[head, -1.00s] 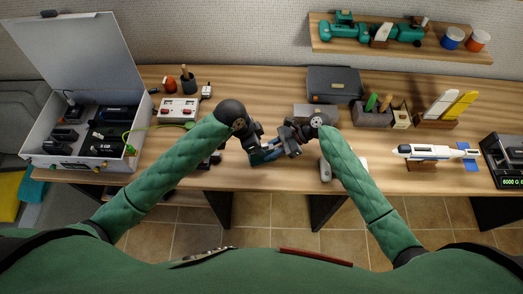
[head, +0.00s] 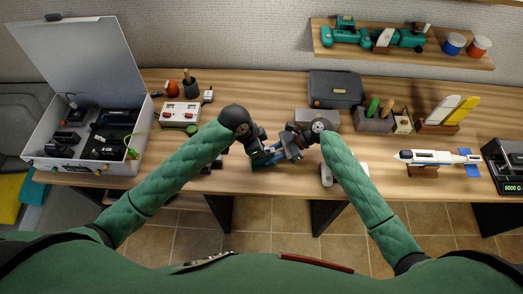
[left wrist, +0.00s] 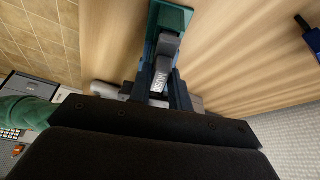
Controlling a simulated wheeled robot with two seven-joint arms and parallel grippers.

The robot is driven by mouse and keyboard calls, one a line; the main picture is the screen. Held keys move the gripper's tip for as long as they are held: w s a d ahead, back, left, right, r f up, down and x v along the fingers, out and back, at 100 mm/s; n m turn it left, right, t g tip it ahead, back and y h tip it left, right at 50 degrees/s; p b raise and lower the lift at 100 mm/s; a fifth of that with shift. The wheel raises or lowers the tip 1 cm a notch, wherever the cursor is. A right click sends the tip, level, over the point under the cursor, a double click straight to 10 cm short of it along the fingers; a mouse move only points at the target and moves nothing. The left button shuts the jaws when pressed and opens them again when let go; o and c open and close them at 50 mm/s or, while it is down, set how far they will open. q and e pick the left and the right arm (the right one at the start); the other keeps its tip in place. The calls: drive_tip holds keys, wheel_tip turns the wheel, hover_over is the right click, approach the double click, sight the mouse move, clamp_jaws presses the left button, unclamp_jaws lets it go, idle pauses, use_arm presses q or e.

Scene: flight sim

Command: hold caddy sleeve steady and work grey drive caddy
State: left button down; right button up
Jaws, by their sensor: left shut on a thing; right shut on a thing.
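The blue-teal caddy sleeve (head: 262,160) is held above the front of the desk, in the middle of the head view. My left gripper (head: 260,151) is shut on it. In the left wrist view the sleeve's teal end (left wrist: 172,17) shows beyond the grey drive caddy (left wrist: 166,47), which has a pale label and lies along the sleeve. My right gripper (head: 291,149) is shut on the grey drive caddy, just right of the left gripper. The grippers hide much of both parts, so I cannot tell how deep the caddy sits.
An open white case (head: 85,165) stands at the left. A white control box (head: 180,114) and a dark case (head: 335,88) stand behind the arms. A grey rounded object (head: 327,174) lies near the right forearm. A rocket model (head: 430,157) is at the right.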

use_arm(q)
wheel_tip(320, 180, up, 9)
drive_tip(key=shift+r, duration=0.1)
idle(0.3)
use_arm(e)
drive_tip(key=o, duration=0.9)
drive_tip(key=shift+c, duration=0.2)
drive_tip(key=v, duration=1.2)
drive_tip(key=shift+f, duration=0.1)
drive_tip(key=shift+f, duration=0.1)
